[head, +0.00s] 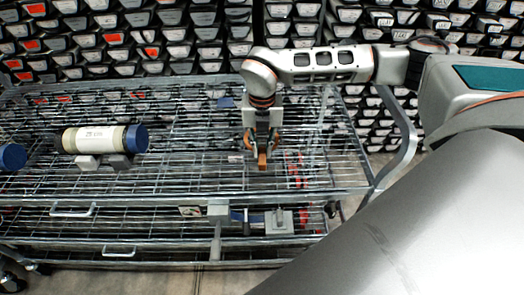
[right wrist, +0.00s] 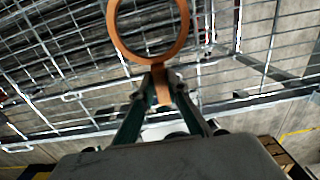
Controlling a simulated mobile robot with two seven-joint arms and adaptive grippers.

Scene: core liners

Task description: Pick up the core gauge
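The core gauge is a copper-orange ring with a short handle. In the right wrist view the ring (right wrist: 150,59) stands out beyond my fingertips, and the handle lies between them. My right gripper (right wrist: 162,88) is shut on that handle. In the head view my right gripper (head: 262,140) points down over the right part of the wire cart, with the core gauge (head: 262,160) showing as a small orange piece at its fingertips. I cannot tell whether the gauge touches the wire shelf. My left gripper is not in view.
A pale core liner (head: 95,139) with a blue cap rests on grey supports on the wire cart (head: 190,180). Another blue end (head: 11,157) shows at the left edge. A grey block (head: 279,221) sits lower down. Racks of trays fill the back. The shelf between liner and gripper is clear.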

